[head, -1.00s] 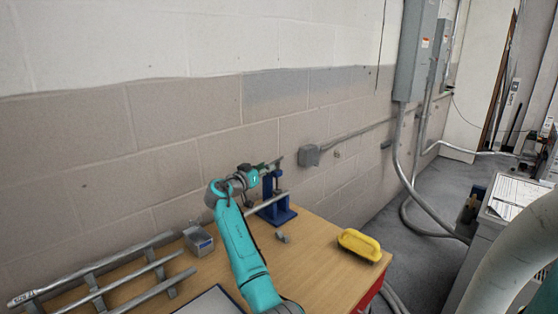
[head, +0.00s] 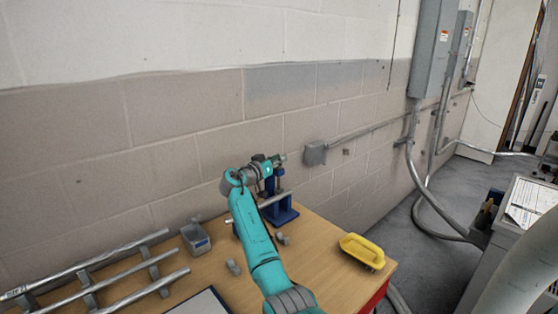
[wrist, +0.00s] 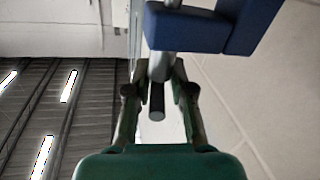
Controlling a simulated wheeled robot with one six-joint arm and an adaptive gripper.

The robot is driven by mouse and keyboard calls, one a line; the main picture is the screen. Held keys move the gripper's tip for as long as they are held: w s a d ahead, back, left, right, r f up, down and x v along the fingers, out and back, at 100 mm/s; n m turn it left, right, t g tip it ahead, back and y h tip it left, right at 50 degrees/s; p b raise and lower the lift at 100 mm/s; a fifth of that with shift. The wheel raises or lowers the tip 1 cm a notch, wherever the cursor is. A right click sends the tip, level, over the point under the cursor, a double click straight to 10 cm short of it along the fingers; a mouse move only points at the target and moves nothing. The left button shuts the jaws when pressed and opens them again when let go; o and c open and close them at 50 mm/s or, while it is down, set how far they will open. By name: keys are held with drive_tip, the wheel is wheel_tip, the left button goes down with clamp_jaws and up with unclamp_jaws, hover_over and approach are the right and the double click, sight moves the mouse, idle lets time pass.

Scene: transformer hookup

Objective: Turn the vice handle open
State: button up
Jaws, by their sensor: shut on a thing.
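The blue vice (head: 282,214) stands at the far edge of the wooden bench, with a grey pipe (head: 274,199) lying across it. My gripper (head: 276,163) is at the top of the vice and hides most of the handle in the head view. In the wrist view, the blue vice body (wrist: 190,28) is at the top, with a grey screw coming out of it towards me. The dark handle bar (wrist: 157,100) lies between the fingers of my gripper (wrist: 158,88), which is shut on it.
Loose grey fittings (head: 282,239) lie near the vice. A yellow tray (head: 362,250) is at the right. The block wall is close behind.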

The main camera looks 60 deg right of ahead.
drive_tip(key=shift+s+t, duration=0.2)
drive_tip(key=shift+t, duration=0.1)
clamp_jaws()
drive_tip(key=n+t, duration=0.2)
drive_tip(key=shift+s+f+t, duration=0.1)
drive_tip(key=shift+t, duration=0.2)
drive_tip(key=shift+n+t+y, duration=0.5)
drive_tip(key=shift+n+t, duration=0.45)
drive_tip(key=shift+t, duration=0.45)
drive_tip(key=shift+n+t+y, duration=0.5)
drive_tip(key=shift+n+t, duration=0.45)
drive_tip(key=shift+t, duration=0.45)
drive_tip(key=shift+n+t, duration=0.3)
drive_tip(key=shift+d, duration=0.1)
drive_tip(key=o, duration=0.7)
unclamp_jaws()
